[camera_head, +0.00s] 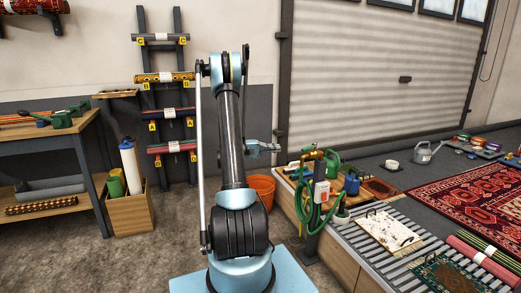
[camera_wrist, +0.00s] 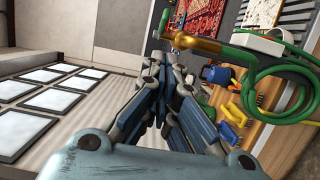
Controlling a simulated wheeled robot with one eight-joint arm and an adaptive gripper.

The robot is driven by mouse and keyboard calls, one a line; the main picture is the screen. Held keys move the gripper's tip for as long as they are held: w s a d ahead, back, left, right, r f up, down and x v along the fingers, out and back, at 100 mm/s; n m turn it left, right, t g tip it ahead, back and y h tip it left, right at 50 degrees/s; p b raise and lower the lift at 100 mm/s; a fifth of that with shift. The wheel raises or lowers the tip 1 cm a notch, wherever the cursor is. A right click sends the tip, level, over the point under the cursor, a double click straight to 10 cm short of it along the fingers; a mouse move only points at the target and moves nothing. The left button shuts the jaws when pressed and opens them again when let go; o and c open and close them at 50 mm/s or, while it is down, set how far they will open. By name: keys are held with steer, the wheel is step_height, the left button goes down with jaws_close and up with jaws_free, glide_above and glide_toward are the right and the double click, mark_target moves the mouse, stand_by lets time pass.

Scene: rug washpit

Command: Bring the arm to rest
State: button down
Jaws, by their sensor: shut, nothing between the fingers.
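My gripper (camera_head: 277,147) extends to the right of my upright arm in the head view, in the air above the front end of the platform. In the wrist view my gripper (camera_wrist: 167,84) has its fingers drawn together with nothing between them. The brass tap (camera_wrist: 198,45) shows just beyond the fingertips in that view. The depth between them is hard to tell. In the head view the tap (camera_head: 313,155) stands on a dark post to the right of the gripper.
A green hose (camera_head: 304,205) hangs on the post. An orange bucket (camera_head: 262,188) stands on the floor behind my arm. A slatted platform (camera_head: 375,255) with rugs runs along the right. A workbench (camera_head: 60,140) and a wooden bin (camera_head: 132,212) stand left. A rack (camera_head: 182,110) holds rolled rugs behind.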

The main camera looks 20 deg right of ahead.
steer(key=s+a+r+n+t+y, duration=0.1)
steer(key=s+a+r+t+y, duration=0.2)
steer(key=s+a, duration=0.4)
steer(key=s+a+r+n+t+y, duration=0.1)
steer(key=s+a+r+t+y, duration=0.1)
steer(key=s+a+r+y, duration=0.35)
steer(key=s+a+f+t+y, duration=0.1)
steer(key=s+a+f+y, duration=0.3)
steer(key=s+a, duration=0.7)
steer(key=s+a+f+n+t+y, duration=0.1)
steer(key=s+a+f+y, duration=0.3)
steer(key=s+a+f, duration=0.3)
steer(key=s+a, duration=0.5)
steer(key=a, duration=0.2)
steer(key=shift+a+y, duration=0.35)
steer(key=shift+a, duration=0.05)
steer(key=shift+s+f, duration=0.1)
steer(key=shift+s, duration=0.2)
